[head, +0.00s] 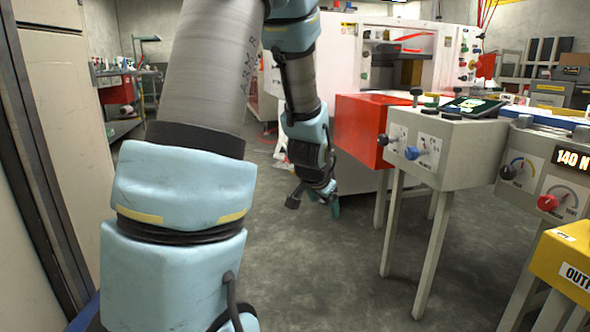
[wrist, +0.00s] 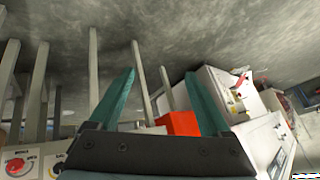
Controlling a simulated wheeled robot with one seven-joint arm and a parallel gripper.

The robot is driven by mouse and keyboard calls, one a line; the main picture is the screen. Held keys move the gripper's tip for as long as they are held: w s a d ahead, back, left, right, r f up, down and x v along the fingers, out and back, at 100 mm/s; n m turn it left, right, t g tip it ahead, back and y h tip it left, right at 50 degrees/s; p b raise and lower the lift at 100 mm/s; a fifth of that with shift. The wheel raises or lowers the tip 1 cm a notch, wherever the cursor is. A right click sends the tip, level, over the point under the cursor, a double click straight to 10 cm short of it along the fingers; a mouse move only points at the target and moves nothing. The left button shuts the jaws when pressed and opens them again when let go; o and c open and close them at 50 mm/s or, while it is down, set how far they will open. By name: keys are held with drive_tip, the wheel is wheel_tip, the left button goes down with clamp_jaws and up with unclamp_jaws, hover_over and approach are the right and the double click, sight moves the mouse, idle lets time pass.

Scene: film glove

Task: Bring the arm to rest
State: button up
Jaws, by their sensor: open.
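My gripper (head: 318,197) hangs at the end of my arm in the middle of the head view, above the bare floor and left of the grey stations. In the wrist view my gripper (wrist: 160,98) shows two teal fingers spread well apart. Nothing is between them. The wrist view is tilted, with floor at the top and machines below. My arm is bent, with its upper links large at the left of the head view and its forearm pointing down.
A red box (head: 362,128) and a grey control station (head: 447,148) on legs stand right of my gripper. A yellow output box (head: 566,262) is at the lower right. A white machine (head: 345,50) stands behind. The concrete floor (head: 330,275) in the middle is clear. A cabinet is at the left.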

drive_tip(key=s+a+n+g+y, duration=0.2)
drive_tip(key=s+a+n+g, duration=0.45)
drive_tip(key=s+a, duration=0.85)
wheel_tip(320, 180, up, 37)
drive_tip(key=s+d+n+t+p, duration=0.1)
drive_tip(key=n+p, duration=0.1)
drive_tip(key=p, duration=3.5)
drive_tip(key=shift+s, duration=0.2)
drive_tip(key=shift+f, duration=0.15)
